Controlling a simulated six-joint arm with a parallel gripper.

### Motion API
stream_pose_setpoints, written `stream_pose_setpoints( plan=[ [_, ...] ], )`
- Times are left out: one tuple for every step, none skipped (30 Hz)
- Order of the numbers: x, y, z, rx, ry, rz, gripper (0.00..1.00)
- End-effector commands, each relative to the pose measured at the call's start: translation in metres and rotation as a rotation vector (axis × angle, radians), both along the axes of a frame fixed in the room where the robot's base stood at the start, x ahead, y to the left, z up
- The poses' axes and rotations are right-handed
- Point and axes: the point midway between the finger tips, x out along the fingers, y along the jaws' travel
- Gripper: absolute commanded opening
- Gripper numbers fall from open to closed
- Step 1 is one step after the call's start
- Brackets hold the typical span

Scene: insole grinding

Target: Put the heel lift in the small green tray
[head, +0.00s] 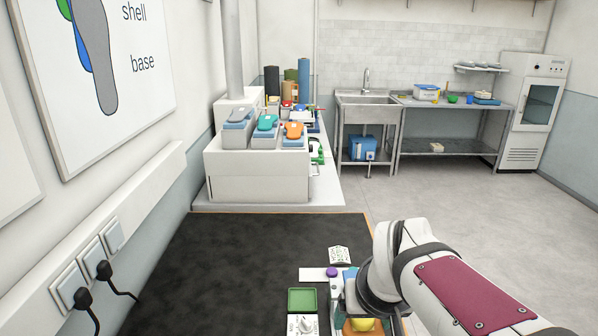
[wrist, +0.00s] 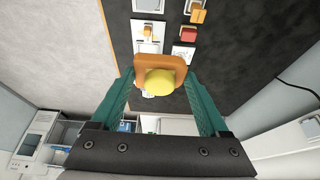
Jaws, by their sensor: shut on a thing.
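My gripper (wrist: 160,78) has its teal fingers shut on an orange-brown piece (wrist: 177,62) with a rounded yellow part, which I take to be the heel lift. It spans between the fingertips in the wrist view. In the head view the yellow part (head: 362,324) shows at the bottom edge, with my arm covering much around it. The small green tray (head: 301,300) lies on the dark bench top, left of my gripper in the head view. Its visible inside looks empty. I cannot make out the tray in the wrist view.
A white dial unit (head: 302,325) sits just in front of the tray. The dark bench top (head: 230,270) is clear to the left. A red block (wrist: 188,34) shows in the wrist view.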

Motion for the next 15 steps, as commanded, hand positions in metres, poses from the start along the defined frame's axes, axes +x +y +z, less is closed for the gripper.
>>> stream_pose_setpoints(
  plan=[
    [-0.001, -0.001, 0.001, 0.0, 0.0, 0.006, 0.18],
    [-0.001, -0.002, 0.002, -0.001, 0.0, 0.011, 0.18],
    [-0.001, -0.001, 0.001, -0.001, 0.001, 0.016, 0.18],
    [0.0, -0.001, 0.0, -0.001, 0.002, 0.019, 0.18],
    [0.001, 0.0, -0.001, -0.001, 0.002, 0.024, 0.18],
    [0.004, 0.002, -0.004, 0.001, 0.005, 0.034, 0.18],
    [0.007, 0.004, -0.007, 0.003, 0.007, 0.043, 0.18],
    [0.011, 0.007, -0.011, 0.003, 0.007, 0.058, 0.18],
    [0.016, 0.01, -0.017, 0.006, 0.009, 0.077, 0.18],
    [0.021, 0.013, -0.022, 0.008, 0.01, 0.094, 0.18],
    [0.026, 0.017, -0.028, 0.009, 0.01, 0.112, 0.18],
    [0.033, 0.022, -0.036, 0.011, 0.011, 0.137, 0.18],
    [0.038, 0.026, -0.043, 0.014, 0.012, 0.156, 0.18],
    [0.043, 0.03, -0.051, 0.016, 0.013, 0.176, 0.18],
    [0.051, 0.036, -0.062, 0.018, 0.013, 0.205, 0.18]
  ],
)
